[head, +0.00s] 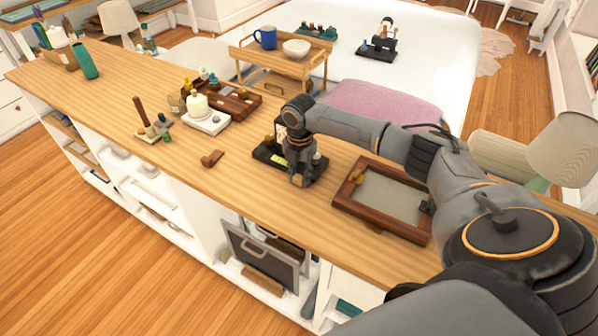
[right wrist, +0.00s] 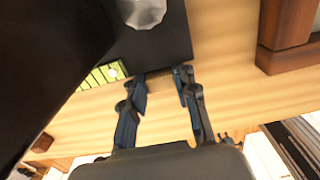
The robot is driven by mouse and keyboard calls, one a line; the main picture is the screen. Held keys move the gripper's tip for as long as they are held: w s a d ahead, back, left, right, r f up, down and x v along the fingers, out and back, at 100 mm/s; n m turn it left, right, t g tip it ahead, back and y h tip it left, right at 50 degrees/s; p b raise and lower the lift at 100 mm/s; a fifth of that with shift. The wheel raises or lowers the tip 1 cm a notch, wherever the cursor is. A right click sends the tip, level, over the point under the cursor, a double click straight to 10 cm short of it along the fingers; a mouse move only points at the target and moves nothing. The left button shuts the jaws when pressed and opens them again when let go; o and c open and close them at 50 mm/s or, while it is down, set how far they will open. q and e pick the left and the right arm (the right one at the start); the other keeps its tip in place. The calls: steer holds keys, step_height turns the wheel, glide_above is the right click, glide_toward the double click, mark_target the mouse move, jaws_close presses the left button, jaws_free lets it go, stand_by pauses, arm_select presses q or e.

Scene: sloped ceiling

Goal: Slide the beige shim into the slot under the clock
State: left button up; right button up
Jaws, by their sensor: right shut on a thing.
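My right gripper (head: 299,181) points down at the front edge of a black base (head: 316,167) on the wooden counter. A pale upright part (head: 280,131), possibly the clock, stands on this base, mostly hidden by my arm. In the right wrist view my fingertips (right wrist: 162,78) are at the edge of the black base (right wrist: 170,40). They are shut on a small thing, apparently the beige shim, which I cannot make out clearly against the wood. The slot is hidden. A yellow-green marked strip (right wrist: 100,75) lies just left of the fingers. My left gripper is out of view.
A brown framed tray (head: 345,205) lies to the right on the counter (head: 235,190). The counter's front edge is close to the gripper.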

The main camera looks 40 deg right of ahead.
mark_target(299, 175)
steer(key=o, duration=0.9)
steer(key=shift+w+d, duration=0.1)
steer(key=shift+d, duration=0.05)
steer(key=shift+c, duration=0.2)
steer(key=shift+o, duration=0.2)
steer(key=shift+d+r, duration=0.1)
steer(key=shift+d, duration=0.05)
step_height(299, 175, up, 12)
steer(key=shift+a, duration=0.3)
